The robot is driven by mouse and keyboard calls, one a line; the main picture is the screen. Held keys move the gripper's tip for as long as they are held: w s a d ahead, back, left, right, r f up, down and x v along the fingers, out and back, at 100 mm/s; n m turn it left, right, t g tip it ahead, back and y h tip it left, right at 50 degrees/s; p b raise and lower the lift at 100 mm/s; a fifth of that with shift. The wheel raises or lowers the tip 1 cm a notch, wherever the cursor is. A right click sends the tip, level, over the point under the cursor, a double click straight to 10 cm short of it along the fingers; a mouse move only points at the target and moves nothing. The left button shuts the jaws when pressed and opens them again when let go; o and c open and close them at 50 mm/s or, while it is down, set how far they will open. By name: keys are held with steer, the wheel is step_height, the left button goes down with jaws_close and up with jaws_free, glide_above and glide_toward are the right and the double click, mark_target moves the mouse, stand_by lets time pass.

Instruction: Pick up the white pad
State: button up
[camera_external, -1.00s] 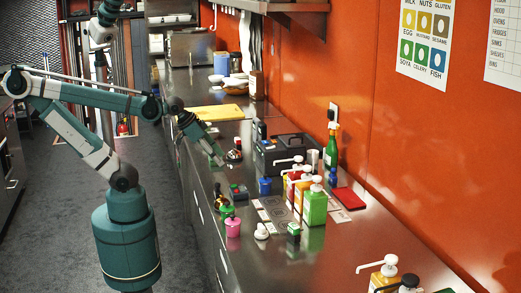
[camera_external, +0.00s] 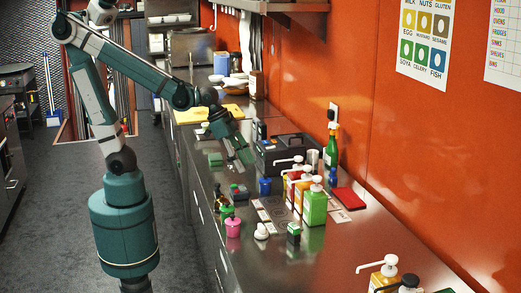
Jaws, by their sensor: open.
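No single thing is clearly a white pad at this size. Pale flat pieces lie on the steel counter, one (camera_external: 262,214) left of the pump bottles and one (camera_external: 340,216) right of them. A small white rounded object (camera_external: 261,231) stands near the counter's front edge. My gripper (camera_external: 246,160) is open and appears empty, pointing down above the counter, left of the dark box. It is farther back than these white things and apart from them.
Several pump bottles, including a green one (camera_external: 314,206), stand mid-counter. A dark box (camera_external: 285,152) stands behind them. A pink cup (camera_external: 233,227), a blue cup (camera_external: 265,186) and a red pad (camera_external: 348,198) are nearby.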

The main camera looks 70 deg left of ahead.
steer(key=w+d+f+m+g+h+p, duration=0.15)
steer(key=d+m+p, duration=0.4)
steer(key=d, duration=0.95)
steer(key=m+g+p, duration=0.3)
steer(key=m+p, duration=0.1)
steer(key=p, duration=0.2)
glide_toward(261, 225)
steer(key=x, duration=0.3)
steer(key=shift+r, duration=0.25)
steer(key=shift+f+b, duration=0.1)
steer(key=shift+b, duration=0.2)
steer(key=shift+x, duration=1.2)
steer(key=shift+x, duration=2.55)
